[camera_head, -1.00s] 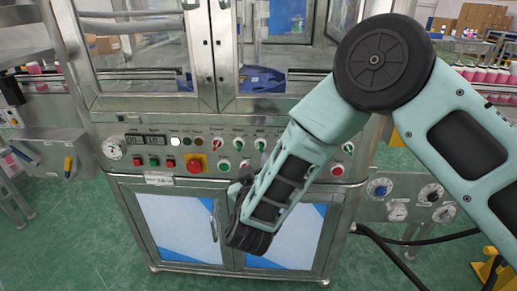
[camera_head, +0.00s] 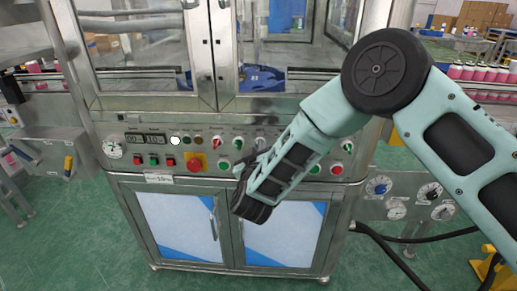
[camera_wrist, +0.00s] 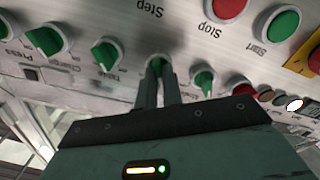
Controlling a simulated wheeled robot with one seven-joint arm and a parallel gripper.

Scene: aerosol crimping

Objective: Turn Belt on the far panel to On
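The control panel (camera_head: 125,180) on the machine's front carries a row of turn knobs. The wrist view shows it upside down. My gripper (camera_wrist: 160,72) has its two narrow fingers close together at a green knob (camera_wrist: 157,60) in that row, one finger on each side of it. Whether they press on it is unclear. This knob's label is hidden behind my gripper, so I cannot read whether it says Belt. In the head view my gripper (camera_head: 262,160) is in front of the panel's middle, and my wrist covers several controls.
Beside that knob are another green knob (camera_wrist: 203,80) and a green knob labelled Table (camera_wrist: 105,52). A red Stop button (camera_wrist: 228,8) and green Start button (camera_wrist: 283,24) are close by. A red emergency button (camera_head: 195,162) is left of my gripper. Cabinet doors (camera_head: 178,228) are below.

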